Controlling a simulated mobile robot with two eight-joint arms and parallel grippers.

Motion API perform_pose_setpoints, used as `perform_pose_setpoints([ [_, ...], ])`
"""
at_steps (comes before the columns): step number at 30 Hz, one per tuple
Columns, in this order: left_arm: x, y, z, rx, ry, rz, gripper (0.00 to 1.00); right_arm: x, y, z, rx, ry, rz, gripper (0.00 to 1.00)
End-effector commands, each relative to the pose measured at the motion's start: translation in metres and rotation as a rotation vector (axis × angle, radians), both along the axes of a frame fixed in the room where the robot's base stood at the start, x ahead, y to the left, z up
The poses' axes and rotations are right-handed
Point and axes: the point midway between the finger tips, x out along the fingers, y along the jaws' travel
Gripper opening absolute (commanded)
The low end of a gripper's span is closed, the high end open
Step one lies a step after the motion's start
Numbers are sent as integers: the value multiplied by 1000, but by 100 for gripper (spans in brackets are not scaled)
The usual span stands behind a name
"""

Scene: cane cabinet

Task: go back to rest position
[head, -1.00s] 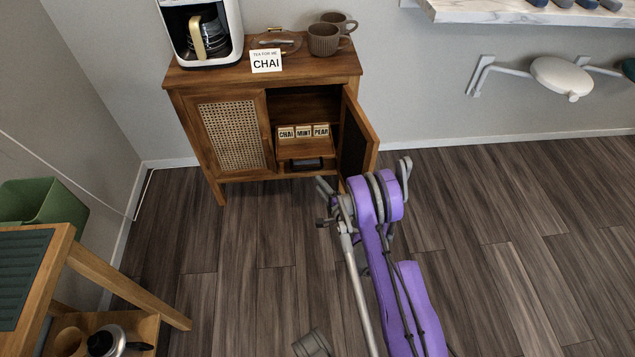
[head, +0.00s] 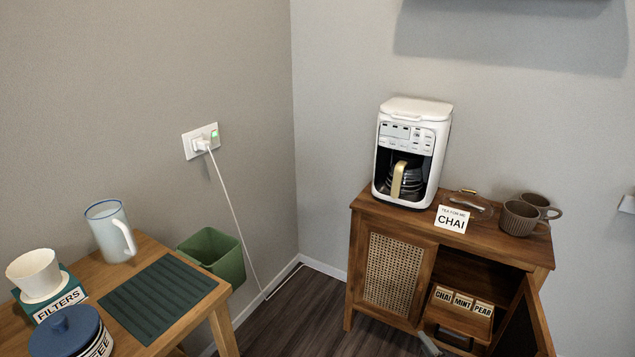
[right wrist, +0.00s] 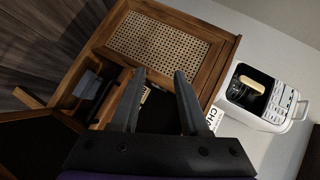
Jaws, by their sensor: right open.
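My right gripper (right wrist: 160,78) is open, with its two dark fingers apart and nothing seen between them. In the right wrist view they are in front of the wooden cabinet (right wrist: 210,45). Inside is a tea box (head: 460,318) with labels CHAI, MINT and PEAR. My left gripper is not in view.
A white coffee maker (head: 412,150), a CHAI card (head: 453,219) and brown mugs (head: 520,218) stand on the cabinet. At left a wooden table (head: 150,250) holds a pitcher (head: 110,232) and canisters. A green bin (head: 212,255) and dark floor lie between.

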Motion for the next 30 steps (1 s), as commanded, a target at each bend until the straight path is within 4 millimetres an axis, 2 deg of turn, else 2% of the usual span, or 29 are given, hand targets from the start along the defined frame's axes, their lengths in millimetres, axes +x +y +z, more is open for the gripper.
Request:
perform_pose_setpoints([
  [1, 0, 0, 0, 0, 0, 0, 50, -6, 19, 16, -43, 27, 52, 45],
  [3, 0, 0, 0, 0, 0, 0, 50, -16, 42, 32, -109, 68, 126, 45],
  [8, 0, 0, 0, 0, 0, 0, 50, -53, 88, 63, -264, 165, 287, 45],
  [12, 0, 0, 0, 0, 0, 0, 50, -99, 118, 82, -401, 253, 420, 45],
  [15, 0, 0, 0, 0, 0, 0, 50, -136, 133, 92, -503, 316, 509, 45],
  [19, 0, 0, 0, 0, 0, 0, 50, -189, 144, 99, -636, 401, 615, 45],
  [24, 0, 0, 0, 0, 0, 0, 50, -250, 144, 100, -790, 498, 720, 45],
  [30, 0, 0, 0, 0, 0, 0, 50, -302, 134, 98, -929, 585, 798, 45],
])
